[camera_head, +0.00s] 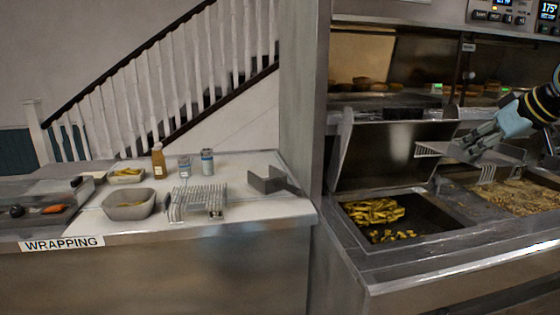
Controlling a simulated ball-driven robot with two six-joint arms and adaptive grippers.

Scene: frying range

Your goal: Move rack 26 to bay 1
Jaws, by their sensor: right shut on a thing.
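My right gripper (476,143) reaches in from the right with its grey fingers shut on a wire rack (433,150). The rack is held above the fryer, and its prongs point downward at the right. Another wire rack (196,197) stands on the white counter at the left, with a small tag at its front. I cannot read a number on either rack, so I cannot tell which is rack 26. I can read no label for bay 1. My left gripper is not in view.
Below the held rack, the fryer has a left vat (385,236) with golden chips and a right vat of bubbling oil. A raised metal lid (375,150) stands behind them.

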